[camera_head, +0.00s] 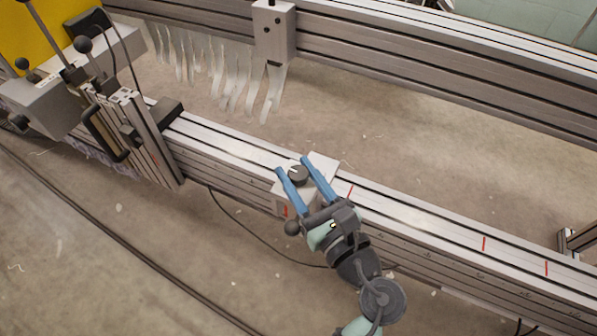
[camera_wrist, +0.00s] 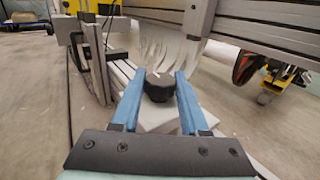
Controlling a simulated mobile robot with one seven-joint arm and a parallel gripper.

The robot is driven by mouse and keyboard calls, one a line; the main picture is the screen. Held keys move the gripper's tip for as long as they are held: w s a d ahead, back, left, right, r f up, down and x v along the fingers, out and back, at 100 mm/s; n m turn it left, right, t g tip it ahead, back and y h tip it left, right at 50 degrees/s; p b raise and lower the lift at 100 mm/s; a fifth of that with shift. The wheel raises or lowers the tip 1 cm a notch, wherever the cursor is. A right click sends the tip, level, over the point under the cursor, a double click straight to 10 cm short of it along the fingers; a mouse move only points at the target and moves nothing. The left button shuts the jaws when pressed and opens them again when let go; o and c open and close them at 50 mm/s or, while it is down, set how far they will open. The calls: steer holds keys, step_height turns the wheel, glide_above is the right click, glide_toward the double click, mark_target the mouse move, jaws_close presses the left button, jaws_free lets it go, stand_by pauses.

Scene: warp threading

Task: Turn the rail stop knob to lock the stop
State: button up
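The rail stop (camera_head: 325,166) is a pale block sitting on the lower aluminium rail in the head view. Its round black knob (camera_head: 298,174) with a white mark stands on top. My gripper (camera_head: 292,164) has two blue fingers, spread apart with one on each side of the knob. In the wrist view the knob (camera_wrist: 159,86) is between the two fingertips (camera_wrist: 161,73). The stop's pale top (camera_wrist: 158,118) shows below it. I cannot tell whether either finger touches the knob.
The lower rail (camera_head: 430,215) runs on to the right with red marks. A carriage with a handle (camera_head: 125,130) stands on the rail at left. The upper beam (camera_head: 420,55) carries a block with pale hanging strips (camera_head: 235,80). Cables lie on the floor.

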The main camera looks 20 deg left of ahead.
jaws_close()
